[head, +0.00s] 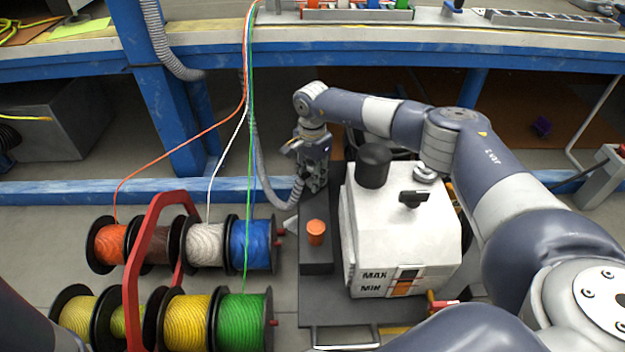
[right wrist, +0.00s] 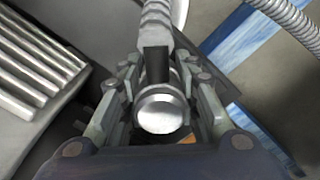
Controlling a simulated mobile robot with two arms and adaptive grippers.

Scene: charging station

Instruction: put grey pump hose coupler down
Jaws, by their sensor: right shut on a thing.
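My right gripper (head: 313,180) points down over the back left part of a dark cart, left of the white pump tank (head: 400,235). In the right wrist view, its fingers (right wrist: 160,120) are shut around the grey pump hose coupler (right wrist: 161,108), which has a shiny round metal end. The grey ribbed hose (head: 268,185) runs from the coupler to the left and up toward the bench. In the head view the fingers mostly hide the coupler. I cannot tell whether the coupler touches anything below it. My left gripper is not in view.
The dark cart (head: 340,318) also carries an orange knob (head: 316,232) on a black block and a black cap on the tank. A rack (head: 133,270) of coloured cable spools stands at left, with wires rising from it. A blue-framed workbench (head: 400,62) spans the back.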

